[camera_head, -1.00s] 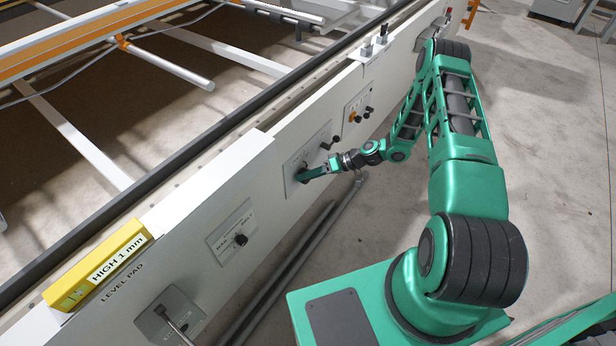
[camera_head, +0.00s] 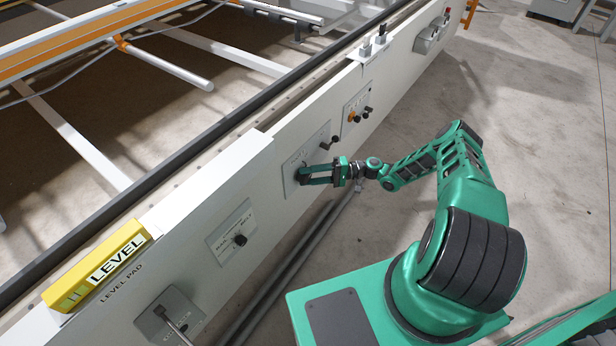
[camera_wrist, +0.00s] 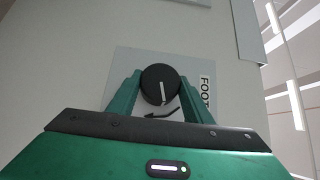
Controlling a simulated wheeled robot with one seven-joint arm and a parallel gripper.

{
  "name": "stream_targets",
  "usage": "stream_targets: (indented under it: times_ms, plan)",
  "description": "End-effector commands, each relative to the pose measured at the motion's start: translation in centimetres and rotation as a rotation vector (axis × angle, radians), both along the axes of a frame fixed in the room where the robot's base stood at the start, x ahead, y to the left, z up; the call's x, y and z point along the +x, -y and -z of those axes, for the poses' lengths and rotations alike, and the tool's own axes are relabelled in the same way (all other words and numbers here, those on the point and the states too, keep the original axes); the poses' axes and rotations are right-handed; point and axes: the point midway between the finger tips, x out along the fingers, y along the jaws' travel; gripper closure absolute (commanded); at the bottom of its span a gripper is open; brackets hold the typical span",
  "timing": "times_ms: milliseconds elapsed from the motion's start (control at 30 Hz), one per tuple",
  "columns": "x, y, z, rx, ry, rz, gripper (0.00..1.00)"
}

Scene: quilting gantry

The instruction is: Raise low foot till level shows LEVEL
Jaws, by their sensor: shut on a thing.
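The yellow level (camera_head: 98,270) lies on the level pad at the lower left in the head view, and its white label reads LEVEL. My gripper (camera_head: 304,172) reaches the grey foot panel (camera_head: 291,185) on the side of the white beam. In the wrist view, its two green fingers stand on either side of a round black knob (camera_wrist: 160,83) with a white pointer line, shut on it. The pointer line aims down, slightly right. A curved arrow and the word FOOT show on the panel. In the head view the knob is mostly hidden by the fingers.
A panel with a black knob (camera_head: 239,240) sits left of my gripper on the same beam. A panel with orange and black knobs (camera_head: 357,112) sits to the right. Grey pipes (camera_head: 272,287) run along the floor below. The concrete floor on the right is clear.

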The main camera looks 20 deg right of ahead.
Motion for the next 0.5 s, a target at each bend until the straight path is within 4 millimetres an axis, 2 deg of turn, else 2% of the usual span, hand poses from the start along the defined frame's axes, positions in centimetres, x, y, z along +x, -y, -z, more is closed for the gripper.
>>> stream_targets:
  times_ms: [33, 500]
  plan:
    - [0.14, 0.45, 0.53, 0.007, -0.016, 0.01, 0.77]
    - [0.1, 0.37, 0.56, 0.064, -0.061, 0.007, 0.77]
